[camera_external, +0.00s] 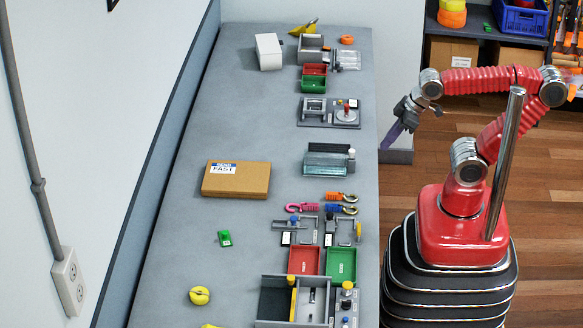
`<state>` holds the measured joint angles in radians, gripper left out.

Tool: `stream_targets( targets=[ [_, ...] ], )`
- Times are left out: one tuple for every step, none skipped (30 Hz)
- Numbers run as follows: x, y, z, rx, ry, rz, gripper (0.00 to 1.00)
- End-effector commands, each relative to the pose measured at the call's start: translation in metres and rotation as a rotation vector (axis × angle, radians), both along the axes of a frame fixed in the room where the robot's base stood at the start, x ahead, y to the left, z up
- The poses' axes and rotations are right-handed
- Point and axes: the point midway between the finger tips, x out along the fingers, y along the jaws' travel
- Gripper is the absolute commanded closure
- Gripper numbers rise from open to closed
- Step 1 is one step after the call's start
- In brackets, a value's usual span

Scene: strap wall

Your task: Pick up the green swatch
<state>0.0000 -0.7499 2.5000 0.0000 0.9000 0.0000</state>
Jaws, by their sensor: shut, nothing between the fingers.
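A small green swatch (225,239) with a pale mark lies flat on the grey bench, left of the middle and below the cardboard box. My gripper (389,143) is at the end of the red arm, past the bench's right edge and well up and to the right of the swatch. Its fingers point down and left. They are shut and hold nothing. The gripper is small in this view.
A cardboard box (236,180) lies above the swatch. Hooks and clamp fixtures (297,233) stand to its right, with red and green trays (341,264) below them. A yellow ring (199,295) lies lower left. The bench (180,250) around the swatch is clear.

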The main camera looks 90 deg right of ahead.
Motion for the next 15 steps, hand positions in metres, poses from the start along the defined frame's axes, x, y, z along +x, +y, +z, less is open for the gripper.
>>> stream_targets(
  targets=[
    [0.0,0.0,0.0,0.0,0.0,0.0,1.0],
    [0.0,0.0,0.0,0.0,0.0,0.0,1.0],
    [0.0,0.0,0.0,0.0,0.0,0.0,1.0],
    [0.0,0.0,0.0,0.0,0.0,0.0,1.0],
    [0.0,0.0,0.0,0.0,0.0,0.0,1.0],
    [0.0,0.0,0.0,0.0,0.0,0.0,1.0],
    [0.0,0.0,0.0,0.0,0.0,0.0,1.0],
    [0.0,0.0,0.0,0.0,0.0,0.0,0.99],
    [0.0,0.0,0.0,0.0,0.0,0.0,0.96],
    [0.0,0.0,0.0,0.0,0.0,0.0,0.94],
    [0.0,0.0,0.0,0.0,0.0,0.0,0.92],
    [0.0,0.0,0.0,0.0,0.0,0.0,0.89],
    [0.0,0.0,0.0,0.0,0.0,0.0,0.87],
    [0.0,0.0,0.0,0.0,0.0,0.0,0.85],
    [0.0,0.0,0.0,0.0,0.0,0.0,0.82]
  ],
)
